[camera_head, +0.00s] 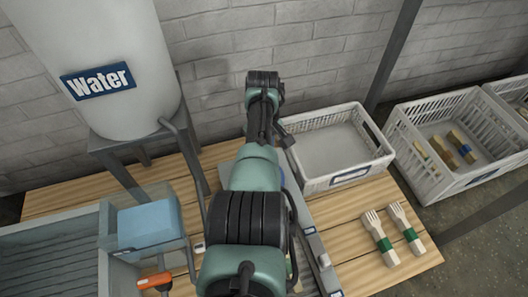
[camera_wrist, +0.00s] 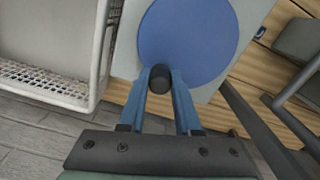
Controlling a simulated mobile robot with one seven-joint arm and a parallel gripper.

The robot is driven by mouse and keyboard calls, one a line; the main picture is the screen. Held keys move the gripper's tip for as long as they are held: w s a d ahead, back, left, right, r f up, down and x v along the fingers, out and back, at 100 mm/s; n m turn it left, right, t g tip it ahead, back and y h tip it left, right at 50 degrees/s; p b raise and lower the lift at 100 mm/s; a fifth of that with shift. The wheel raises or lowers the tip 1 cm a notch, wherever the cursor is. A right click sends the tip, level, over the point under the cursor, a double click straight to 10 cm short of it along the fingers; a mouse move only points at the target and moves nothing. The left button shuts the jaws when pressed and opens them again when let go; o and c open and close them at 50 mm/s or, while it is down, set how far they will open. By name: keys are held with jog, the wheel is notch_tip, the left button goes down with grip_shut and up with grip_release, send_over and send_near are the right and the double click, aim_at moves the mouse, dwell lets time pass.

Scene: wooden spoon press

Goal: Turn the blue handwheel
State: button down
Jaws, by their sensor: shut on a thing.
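The blue handwheel (camera_wrist: 190,38) is a round flat disc at the top of the wrist view, in front of a pale grey plate (camera_wrist: 126,45). A short dark knob (camera_wrist: 160,79) stands at the wheel's near edge. My gripper (camera_wrist: 160,74) has its two blue fingers on either side of this knob and is shut on it. In the head view my own arm covers the wheel, and the fingers cannot be made out there.
A white crate (camera_head: 309,123) stands on the wooden table (camera_head: 360,230), right of my arm. Wooden forks with green bands (camera_head: 380,240) lie at the front right. A water tank (camera_head: 110,70), a sink (camera_head: 45,255) and an orange-handled tool (camera_head: 155,280) are on the left.

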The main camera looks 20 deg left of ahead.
jog(key=c, duration=0.6)
grip_release()
notch_tip(320, 180, up, 13)
jog(key=p, duration=1)
